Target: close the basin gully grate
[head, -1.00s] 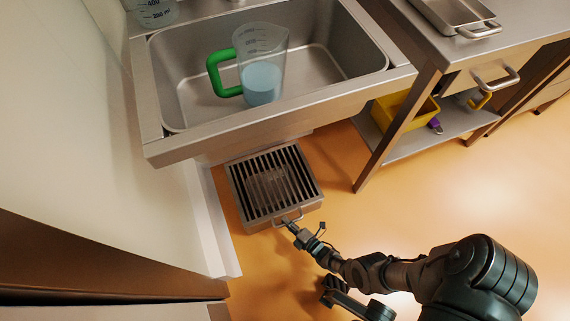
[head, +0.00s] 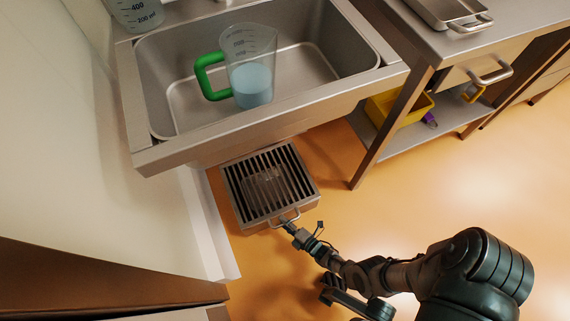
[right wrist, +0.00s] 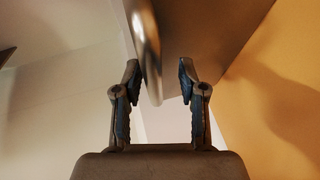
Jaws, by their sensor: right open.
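The basin gully grate (head: 265,182) is a slatted metal grate on a box-like gully on the floor under the sink. It lies flat on the gully as far as I can see. Its loop handle (head: 284,218) is on the near edge. My right gripper (head: 288,227) is at that handle. In the right wrist view my right gripper (right wrist: 160,80) is open, with a shiny metal bar (right wrist: 146,45) running between its fingers, nearer the left finger. Whether a finger touches it I cannot tell. My left gripper is not in view.
A sink basin (head: 190,125) stands above the gully, holding a clear jug (head: 250,75) with a green handle and bluish liquid. A steel bench (head: 440,45) with a yellow bin (head: 415,105) on its shelf is at right. A wall is close at left; orange floor (head: 450,190) is free at right.

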